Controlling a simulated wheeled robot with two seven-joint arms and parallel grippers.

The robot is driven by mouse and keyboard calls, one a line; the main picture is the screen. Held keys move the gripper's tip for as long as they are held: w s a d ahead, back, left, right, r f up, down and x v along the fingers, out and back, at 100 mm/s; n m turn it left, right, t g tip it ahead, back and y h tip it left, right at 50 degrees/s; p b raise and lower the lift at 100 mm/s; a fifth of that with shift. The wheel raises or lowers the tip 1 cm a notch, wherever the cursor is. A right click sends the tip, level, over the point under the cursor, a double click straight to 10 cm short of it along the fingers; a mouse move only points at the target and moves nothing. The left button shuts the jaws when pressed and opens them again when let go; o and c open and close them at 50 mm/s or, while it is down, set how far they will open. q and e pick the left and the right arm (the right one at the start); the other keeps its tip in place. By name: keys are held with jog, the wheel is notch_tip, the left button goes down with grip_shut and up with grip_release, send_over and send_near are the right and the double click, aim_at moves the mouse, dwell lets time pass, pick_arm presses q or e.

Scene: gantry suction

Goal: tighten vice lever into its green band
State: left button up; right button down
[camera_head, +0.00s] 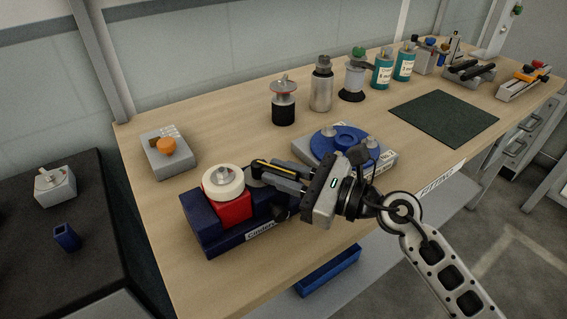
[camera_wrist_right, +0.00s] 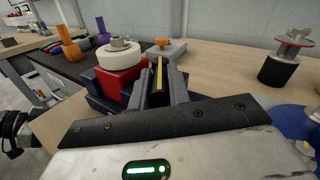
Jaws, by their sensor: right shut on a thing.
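My right gripper (camera_head: 262,172) reaches in from the right, over the dark blue, vice-like block (camera_head: 213,237) at the front left of the bench. It is shut on a dark bar with a yellow stripe, which also shows between the fingers in the right wrist view (camera_wrist_right: 159,76); this may be the vice lever. A red block (camera_head: 236,209) sits in the blue body, with a white ring-shaped piece (camera_head: 223,184) and a grey knob on top. I cannot make out a green band; the gripper hides part of the blue body. My left gripper is not in view.
A blue disc fixture (camera_head: 345,133) stands close behind my right gripper. A grey block with an orange knob (camera_head: 174,147) stands at the back left. A black-and-silver spool (camera_head: 284,102) and several bottles line the back. The dark green mat (camera_head: 443,117) is clear.

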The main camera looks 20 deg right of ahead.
jog(key=c, duration=1.3)
grip_release()
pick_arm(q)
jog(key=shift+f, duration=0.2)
pick_arm(e)
jog(key=shift+s+d, duration=0.25)
pick_arm(q)
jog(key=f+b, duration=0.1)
jog(key=b, duration=0.2)
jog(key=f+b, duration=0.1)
jog(key=b, duration=0.1)
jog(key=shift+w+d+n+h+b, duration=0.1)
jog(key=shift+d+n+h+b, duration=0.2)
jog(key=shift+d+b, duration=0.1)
pick_arm(e)
jog(key=v, duration=1.5)
jog(key=shift+s, duration=0.15)
